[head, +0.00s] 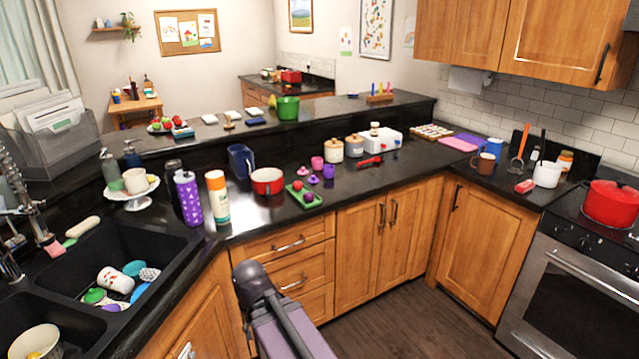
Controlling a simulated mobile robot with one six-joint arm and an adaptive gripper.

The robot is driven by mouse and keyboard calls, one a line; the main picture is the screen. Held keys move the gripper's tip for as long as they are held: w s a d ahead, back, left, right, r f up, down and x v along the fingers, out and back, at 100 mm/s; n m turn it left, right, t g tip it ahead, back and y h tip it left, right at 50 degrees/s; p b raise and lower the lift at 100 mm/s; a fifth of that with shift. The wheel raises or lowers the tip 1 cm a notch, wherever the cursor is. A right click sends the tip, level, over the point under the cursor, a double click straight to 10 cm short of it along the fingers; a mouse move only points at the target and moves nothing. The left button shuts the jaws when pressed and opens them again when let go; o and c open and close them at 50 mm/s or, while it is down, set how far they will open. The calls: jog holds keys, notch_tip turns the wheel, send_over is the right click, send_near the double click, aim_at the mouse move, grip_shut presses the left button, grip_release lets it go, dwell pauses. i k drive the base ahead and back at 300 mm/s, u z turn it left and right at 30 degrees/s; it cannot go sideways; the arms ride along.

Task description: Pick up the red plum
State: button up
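A small red round fruit (297,185), which looks like the red plum, lies on a green tray (317,202) on the black counter. A dark purple round fruit (309,197) lies beside it on the same tray, nearer the front. Part of my arm rises at the bottom centre, in front of the drawers and below the counter edge. My gripper cannot be made out in the head view.
A red pot (267,181) stands left of the tray. Pink cups (317,163) and a purple cup (328,171) stand behind it. An orange-and-white bottle (217,197) and a purple bottle (187,198) stand farther left, near the sink (185,243). The counter right of the tray is clear.

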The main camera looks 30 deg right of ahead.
aim_at(298, 186)
jog(key=z, duration=0.65)
jog(key=k, duration=0.95)
jog(key=u, duration=0.05)
jog(key=i, duration=0.85)
jog(key=z, duration=0.05)
